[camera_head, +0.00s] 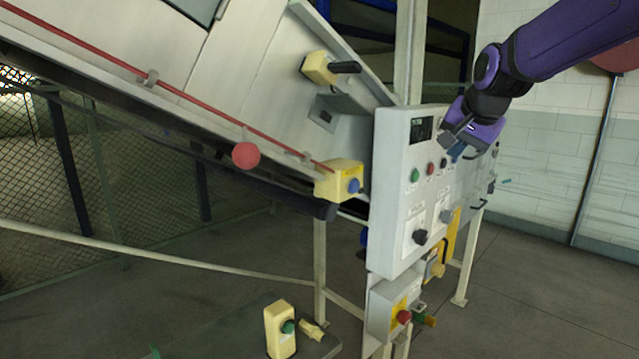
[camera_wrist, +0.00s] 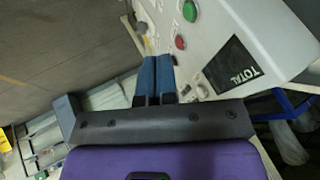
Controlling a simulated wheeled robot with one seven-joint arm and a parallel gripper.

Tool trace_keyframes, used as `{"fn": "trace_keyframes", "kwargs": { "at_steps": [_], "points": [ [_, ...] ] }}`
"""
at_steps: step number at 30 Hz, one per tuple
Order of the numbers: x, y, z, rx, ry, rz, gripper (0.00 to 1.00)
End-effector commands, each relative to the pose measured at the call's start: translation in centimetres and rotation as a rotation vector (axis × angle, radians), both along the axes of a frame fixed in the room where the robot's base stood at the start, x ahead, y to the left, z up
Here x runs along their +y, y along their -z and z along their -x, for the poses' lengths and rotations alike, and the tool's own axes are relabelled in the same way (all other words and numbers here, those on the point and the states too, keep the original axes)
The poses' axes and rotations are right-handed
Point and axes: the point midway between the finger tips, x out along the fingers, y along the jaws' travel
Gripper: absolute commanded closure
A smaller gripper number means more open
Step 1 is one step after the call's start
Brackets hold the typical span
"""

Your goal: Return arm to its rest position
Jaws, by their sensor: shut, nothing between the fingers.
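My purple and dark grey arm reaches in from the upper right in the head view. My gripper (camera_head: 455,146) is in front of the upper part of a light grey control panel (camera_head: 396,190). In the wrist view, the two blue fingers of my gripper (camera_wrist: 155,62) lie side by side, shut and empty. Their tips are near the panel face (camera_wrist: 215,30), close to its buttons. I cannot tell whether they touch it.
The panel carries a green button (camera_head: 414,175), a red button (camera_head: 430,168) and a dark display (camera_head: 421,129). A sloping conveyor (camera_head: 215,70) with a red cord stands to the left. A yellow-cream button box (camera_head: 281,330) is low in front. Floor at right is clear.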

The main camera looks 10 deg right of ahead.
Motion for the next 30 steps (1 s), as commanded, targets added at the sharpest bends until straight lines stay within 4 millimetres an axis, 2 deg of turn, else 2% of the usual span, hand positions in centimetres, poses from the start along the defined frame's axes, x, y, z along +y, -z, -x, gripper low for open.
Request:
{"fn": "trace_keyframes", "kwargs": {
  "at_steps": [5,8,14,18,21,24,30],
  "points": [
    [1.2,-0.3,5.5,0.023,-0.111,0.064,1.00],
    [2.0,0.0,9.6,0.045,-0.198,0.115,1.00],
    [3.3,1.6,17.5,0.089,-0.374,0.221,1.00],
    [3.9,3.3,22.6,0.119,-0.493,0.293,1.00],
    [4.2,4.6,25.4,0.138,-0.563,0.336,1.00],
    [4.4,5.6,27.4,0.152,-0.615,0.368,1.00],
    [4.4,6.5,29.0,0.165,-0.657,0.394,1.00]
  ]
}}
